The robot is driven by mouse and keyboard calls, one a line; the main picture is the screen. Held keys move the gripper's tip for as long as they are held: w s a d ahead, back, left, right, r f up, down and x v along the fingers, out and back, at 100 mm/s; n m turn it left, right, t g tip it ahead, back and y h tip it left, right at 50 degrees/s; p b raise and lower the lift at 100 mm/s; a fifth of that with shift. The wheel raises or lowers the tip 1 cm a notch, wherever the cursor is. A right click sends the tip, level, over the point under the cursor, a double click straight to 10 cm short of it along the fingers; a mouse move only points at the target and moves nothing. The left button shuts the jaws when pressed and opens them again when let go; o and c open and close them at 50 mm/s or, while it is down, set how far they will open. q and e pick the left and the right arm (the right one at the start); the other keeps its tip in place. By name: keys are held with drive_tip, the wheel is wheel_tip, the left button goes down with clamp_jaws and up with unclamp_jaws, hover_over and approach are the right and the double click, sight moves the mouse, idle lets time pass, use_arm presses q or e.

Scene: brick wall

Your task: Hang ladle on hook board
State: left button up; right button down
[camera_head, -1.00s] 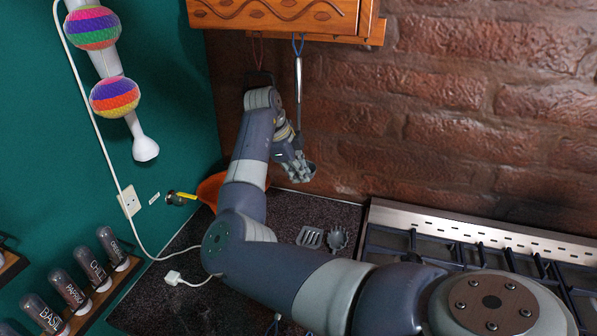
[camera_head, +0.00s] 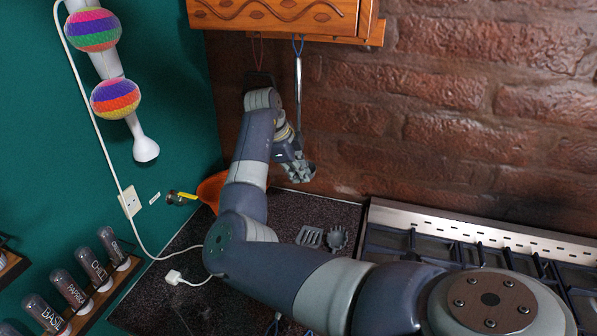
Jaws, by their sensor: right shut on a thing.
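The ladle (camera_head: 298,90) shows as an upright metal handle with a blue loop (camera_head: 298,43) at its top, level with the lower edge of the wooden hook board (camera_head: 300,38). Whether the loop is over a hook or only in front of it, I cannot tell. My right gripper (camera_head: 297,168) is at the lower end of the handle and is shut on the ladle. The gripper and wrist hide much of the ladle's lower part. My left gripper is not in view.
A dark utensil (camera_head: 258,78) hangs on a red loop left of the ladle. An orange vessel (camera_head: 211,190) stands behind my arm. A slotted turner (camera_head: 310,237) and another utensil (camera_head: 337,237) lie on the counter. The gas stove (camera_head: 480,240) is at the right.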

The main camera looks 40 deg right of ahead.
drive_tip(key=shift+w+d, duration=0.35)
drive_tip(key=shift+d, duration=0.3)
drive_tip(key=shift+w+d, duration=0.3)
drive_tip(key=shift+d, duration=0.35)
idle(0.6)
drive_tip(key=shift+w+f, duration=0.1)
drive_tip(key=shift+f, duration=0.65)
idle(0.9)
idle(0.4)
drive_tip(key=c, duration=1.6)
unclamp_jaws()
drive_tip(key=v, duration=1.2)
drive_tip(key=shift+d, duration=0.1)
